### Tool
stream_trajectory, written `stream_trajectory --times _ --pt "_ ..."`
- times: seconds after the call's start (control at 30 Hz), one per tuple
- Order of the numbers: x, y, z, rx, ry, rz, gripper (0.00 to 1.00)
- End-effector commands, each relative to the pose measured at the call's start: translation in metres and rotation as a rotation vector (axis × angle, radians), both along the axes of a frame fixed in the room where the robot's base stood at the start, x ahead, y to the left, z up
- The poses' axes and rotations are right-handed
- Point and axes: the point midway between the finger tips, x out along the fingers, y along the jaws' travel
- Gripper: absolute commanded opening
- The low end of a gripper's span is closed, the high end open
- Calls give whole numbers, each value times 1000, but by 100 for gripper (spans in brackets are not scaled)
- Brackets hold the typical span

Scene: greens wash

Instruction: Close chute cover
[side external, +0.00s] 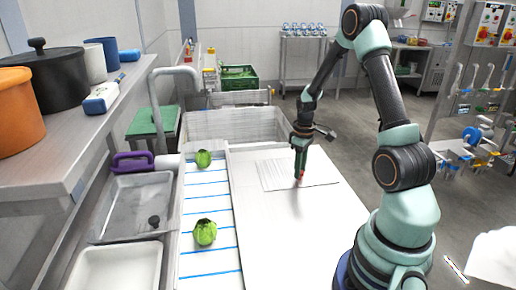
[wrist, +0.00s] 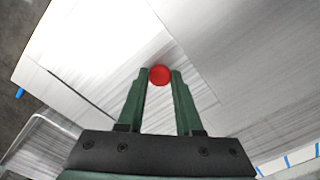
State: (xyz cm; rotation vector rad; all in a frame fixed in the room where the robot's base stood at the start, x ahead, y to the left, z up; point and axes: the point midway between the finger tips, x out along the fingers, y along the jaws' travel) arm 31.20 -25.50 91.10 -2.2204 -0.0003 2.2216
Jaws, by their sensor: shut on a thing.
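The chute cover (side external: 275,174) is a flat, pale panel with a streaked finish, lying level with the white worktop in the side external view. Its streaked face also shows in the wrist view (wrist: 85,90). My gripper (side external: 299,180) points straight down at the cover's near part. In the wrist view my gripper's green fingers (wrist: 160,78) are shut on a round red knob (wrist: 160,75). A bit of the red knob also shows below the fingers in the side external view (side external: 301,175). Whether any of the chute opening is uncovered, I cannot tell.
Two green heads, one farther (side external: 204,159) and one nearer (side external: 205,232), lie on the blue-striped white belt (side external: 208,196) left of the worktop (side external: 290,235). A metal sink (side external: 240,127) stands behind. Grey and white trays sit at left. The near worktop is clear.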

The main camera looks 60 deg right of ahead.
Motion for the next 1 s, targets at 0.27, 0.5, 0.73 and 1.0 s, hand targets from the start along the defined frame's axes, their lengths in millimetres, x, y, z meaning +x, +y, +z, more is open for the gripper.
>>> stream_trajectory --times 0.27,0.5,0.73,1.0 --pt "20 -20 1 -3 -3 0 0" --pt "22 -22 1 -7 -9 -1 0" --pt "21 -22 1 -7 -8 -1 64" --pt "20 -21 1 -3 -3 0 64"
